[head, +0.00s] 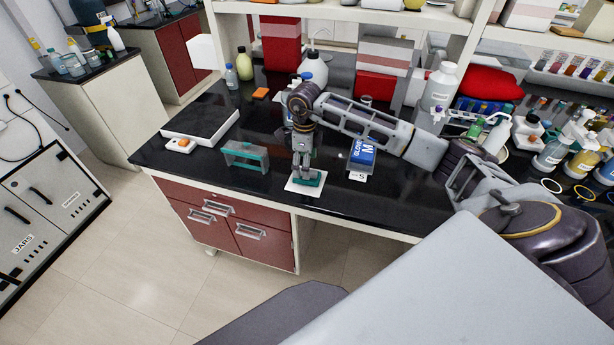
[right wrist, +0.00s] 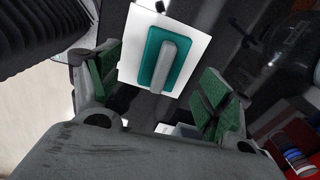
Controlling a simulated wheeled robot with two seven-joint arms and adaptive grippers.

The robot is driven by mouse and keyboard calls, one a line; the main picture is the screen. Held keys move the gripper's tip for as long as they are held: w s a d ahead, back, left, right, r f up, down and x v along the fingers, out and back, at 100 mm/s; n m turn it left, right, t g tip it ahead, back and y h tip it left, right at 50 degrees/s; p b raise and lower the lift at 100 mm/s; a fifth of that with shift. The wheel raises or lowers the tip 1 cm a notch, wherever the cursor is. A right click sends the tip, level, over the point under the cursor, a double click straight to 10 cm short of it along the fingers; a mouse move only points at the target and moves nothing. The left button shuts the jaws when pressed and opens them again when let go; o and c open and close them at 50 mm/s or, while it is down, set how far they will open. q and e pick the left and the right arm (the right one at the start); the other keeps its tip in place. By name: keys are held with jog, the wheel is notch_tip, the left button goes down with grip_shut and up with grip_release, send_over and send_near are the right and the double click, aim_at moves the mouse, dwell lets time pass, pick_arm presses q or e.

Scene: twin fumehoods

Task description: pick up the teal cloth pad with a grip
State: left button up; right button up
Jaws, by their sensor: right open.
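The teal cloth pad (head: 317,181) lies on a white square sheet (head: 293,187) near the front edge of the black bench. In the right wrist view the pad (right wrist: 152,77) is a rounded teal rectangle with a grey bar-shaped grip (right wrist: 173,62) along its top. My right gripper (head: 306,174) points down just over the pad and partly hides it in the head view. In the right wrist view its green-padded fingers (right wrist: 160,88) are spread wide, empty, with the pad lying between and beyond them. My left gripper is not in view.
A teal-and-grey open frame (head: 245,156) stands to the left, near a dark slab (head: 201,120). A blue glove box (head: 363,155) stands close to the right of my gripper. Bottles (head: 439,87) crowd the right side. The bench's front edge is close.

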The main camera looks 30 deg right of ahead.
jog(key=shift+f, duration=0.1)
jog(key=shift+d+f+p, duration=0.2)
jog(key=shift+f+p, duration=0.3)
jog(key=shift+f, duration=0.45)
jog(key=shift+d+f+p, duration=0.1)
jog(key=shift+f+p, duration=0.2)
jog(key=shift+f, duration=1.25)
jog(key=shift+c, duration=0.3)
jog(key=c, duration=1)
jog(key=shift+r, duration=0.1)
jog(key=shift+r+b, duration=0.9)
jog(key=shift+r, duration=4.05)
